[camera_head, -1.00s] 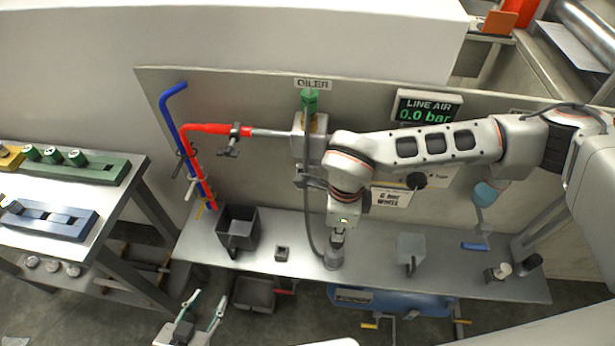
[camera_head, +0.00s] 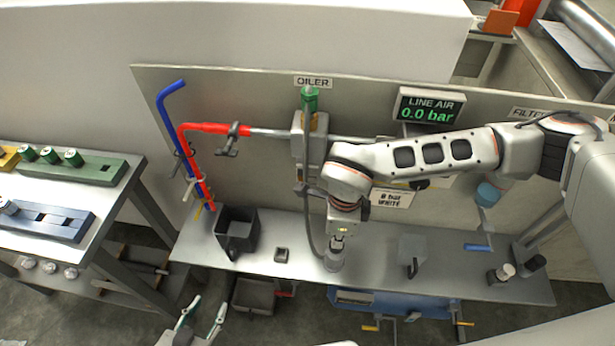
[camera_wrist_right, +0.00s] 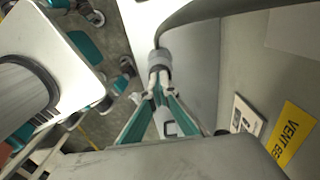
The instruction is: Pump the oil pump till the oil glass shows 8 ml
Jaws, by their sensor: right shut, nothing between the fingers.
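The oiler (camera_head: 297,137) hangs on the back panel under its "OILER" sign, with a green top (camera_head: 309,101). Its oil level is too small to read, and my right arm covers part of the area beside it. A dark hose runs down from it to the small grey pump (camera_head: 333,262) on the bench. My right gripper (camera_head: 337,243) points down, shut and empty, right over the pump. In the right wrist view its teal fingers (camera_wrist_right: 160,98) meet at a grey round part (camera_wrist_right: 158,65); contact is unclear. My left gripper (camera_head: 203,318) is open and empty at the bottom left.
A dark open bin (camera_head: 236,245) and a small block (camera_head: 281,255) stand left of the pump. The display (camera_head: 430,107) reads 0.0 bar. Red and blue pipes (camera_head: 184,145) rise at the bench's left end.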

